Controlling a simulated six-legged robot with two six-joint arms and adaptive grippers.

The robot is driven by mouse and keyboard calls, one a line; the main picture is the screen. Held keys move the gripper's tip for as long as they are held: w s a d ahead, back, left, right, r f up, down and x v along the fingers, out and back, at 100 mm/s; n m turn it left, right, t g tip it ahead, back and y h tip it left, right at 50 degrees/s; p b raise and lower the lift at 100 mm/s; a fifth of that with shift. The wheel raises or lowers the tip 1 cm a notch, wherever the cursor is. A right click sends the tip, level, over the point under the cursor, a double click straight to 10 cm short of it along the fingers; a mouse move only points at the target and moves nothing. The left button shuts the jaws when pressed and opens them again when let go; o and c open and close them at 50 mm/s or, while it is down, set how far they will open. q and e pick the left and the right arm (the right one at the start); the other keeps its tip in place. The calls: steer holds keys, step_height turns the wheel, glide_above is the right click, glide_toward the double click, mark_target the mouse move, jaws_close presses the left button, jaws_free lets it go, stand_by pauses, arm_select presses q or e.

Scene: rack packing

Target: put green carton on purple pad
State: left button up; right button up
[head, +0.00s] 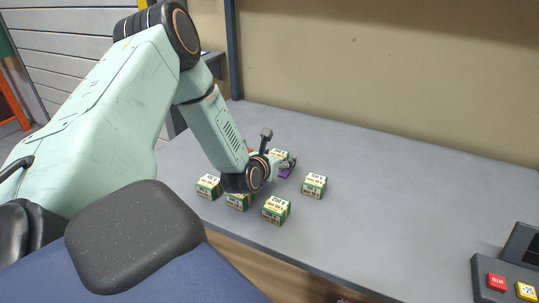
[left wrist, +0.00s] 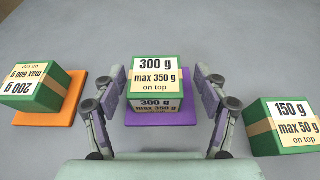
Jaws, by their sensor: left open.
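In the left wrist view a green-and-white carton (left wrist: 157,81) marked 300 g, max 350 g on top, sits upright on the purple pad (left wrist: 160,119). My left gripper (left wrist: 160,90) is open, with one finger on each side of this carton and a small gap visible on both sides. In the head view the left gripper (head: 285,163) is at the far group of cartons, beside a carton (head: 279,155). A bit of the purple pad (head: 286,173) shows there; my arm hides much of this spot. My right gripper is not in view.
More cartons (head: 276,209) stand nearer the table's front edge. A button console (head: 492,272) is at the right; the table between is clear.

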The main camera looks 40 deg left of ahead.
arm_select(q)
steer(key=p+v, duration=0.3)
steer(key=v, duration=0.8)
steer(key=shift+s+r, duration=0.1)
steer(key=shift+s, duration=0.2)
steer(key=shift+w, duration=0.1)
steer(key=shift+d, duration=0.1)
